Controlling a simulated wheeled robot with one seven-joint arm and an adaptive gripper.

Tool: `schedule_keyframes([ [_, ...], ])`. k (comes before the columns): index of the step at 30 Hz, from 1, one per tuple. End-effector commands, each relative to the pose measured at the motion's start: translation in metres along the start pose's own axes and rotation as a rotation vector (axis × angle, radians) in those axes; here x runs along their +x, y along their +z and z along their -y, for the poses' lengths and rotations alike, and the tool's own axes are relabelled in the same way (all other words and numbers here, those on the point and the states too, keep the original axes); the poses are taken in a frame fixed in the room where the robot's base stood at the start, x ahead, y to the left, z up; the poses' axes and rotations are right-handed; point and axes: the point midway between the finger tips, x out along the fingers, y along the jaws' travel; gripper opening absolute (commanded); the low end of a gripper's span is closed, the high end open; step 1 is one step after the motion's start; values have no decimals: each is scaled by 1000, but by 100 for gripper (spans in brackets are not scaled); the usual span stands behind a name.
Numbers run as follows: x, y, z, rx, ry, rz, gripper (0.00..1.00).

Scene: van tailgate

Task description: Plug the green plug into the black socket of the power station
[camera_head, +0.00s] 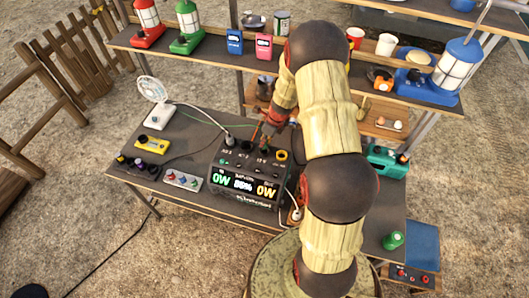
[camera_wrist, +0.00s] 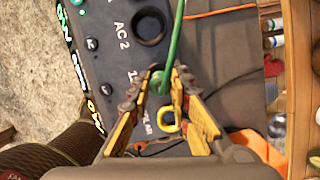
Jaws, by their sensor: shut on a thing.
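The power station (camera_head: 243,186) stands on the dark table with a lit display and a row of sockets on top. In the wrist view, a bare black ring socket (camera_wrist: 150,25) sits by the label AC 2. My gripper (camera_wrist: 160,85) is shut on the green plug (camera_wrist: 165,78), whose green cable (camera_wrist: 177,40) runs up past that ring. My gripper (camera_head: 264,143) also shows above the station's top in the head view. The fingers are beside the partly covered 12 V label, between the AC 2 ring and a yellow ring socket (camera_wrist: 167,123). Whatever lies under the plug is hidden; I cannot tell if it is seated.
A white plug (camera_head: 229,139) with a white cable stands at the station's left socket. A white fan (camera_head: 154,100), a yellow box (camera_head: 152,144) and a switch strip (camera_head: 182,180) are on the left. A shelf with lanterns, boxes and cups runs behind. A green case (camera_head: 387,161) stands right.

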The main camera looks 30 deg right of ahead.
Motion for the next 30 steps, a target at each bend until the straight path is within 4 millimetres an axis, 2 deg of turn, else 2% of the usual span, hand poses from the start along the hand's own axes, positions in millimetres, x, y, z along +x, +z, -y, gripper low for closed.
schedule_keyframes([
  [30,26,-7,0,0,0,0,0],
])
